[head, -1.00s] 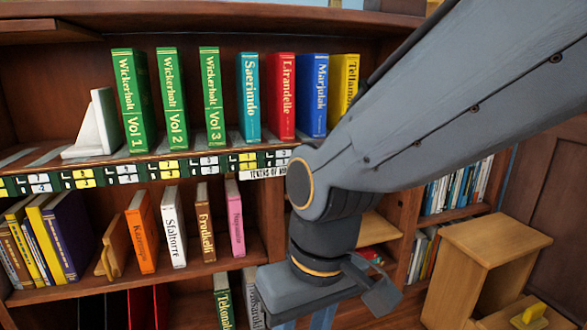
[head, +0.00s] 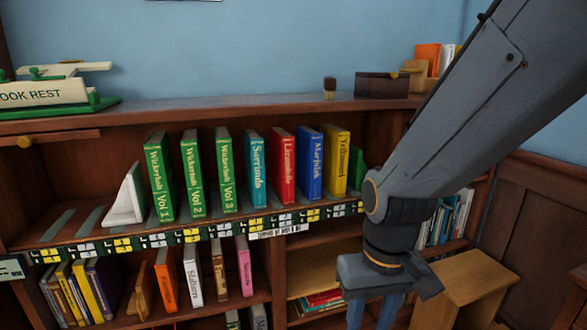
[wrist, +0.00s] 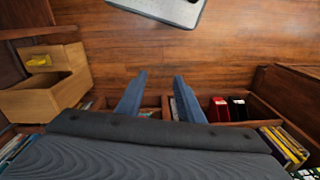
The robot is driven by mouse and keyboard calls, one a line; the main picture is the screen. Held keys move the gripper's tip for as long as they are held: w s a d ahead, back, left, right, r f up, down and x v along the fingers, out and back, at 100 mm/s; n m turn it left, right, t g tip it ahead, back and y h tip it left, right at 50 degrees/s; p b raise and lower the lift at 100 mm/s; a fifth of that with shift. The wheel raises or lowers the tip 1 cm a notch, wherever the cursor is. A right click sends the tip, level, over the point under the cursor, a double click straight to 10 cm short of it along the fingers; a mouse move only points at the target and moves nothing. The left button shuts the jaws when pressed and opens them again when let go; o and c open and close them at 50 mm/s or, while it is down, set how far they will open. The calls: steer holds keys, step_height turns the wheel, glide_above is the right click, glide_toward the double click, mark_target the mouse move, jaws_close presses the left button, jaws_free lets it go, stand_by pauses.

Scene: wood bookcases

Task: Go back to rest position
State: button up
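My gripper (head: 370,316) hangs downward at the right of the head view, in front of the bookcase (head: 300,104). Its blue fingers are cut off by the lower edge there. In the wrist view my gripper (wrist: 160,95) shows two blue fingers apart with nothing between them, above the wood floor (wrist: 220,55). My grey arm crosses the upper right of the head view and hides part of the right shelves.
A white bookend (head: 126,200), green Wickerholt volumes (head: 158,178) and several coloured books stand on the upper shelf. More books stand below. A wooden box (head: 468,278) is at the right, near my arm. The BOOK REST (head: 45,95) sits on top at left.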

steer(key=s+d+r+m+p, duration=0.1)
steer(key=s+d+r+p, duration=0.1)
steer(key=d+r+p, duration=0.4)
step_height(320, 180, up, 2)
steer(key=p, duration=0.3)
steer(key=shift+d+m, duration=0.3)
steer(key=shift+m, duration=0.1)
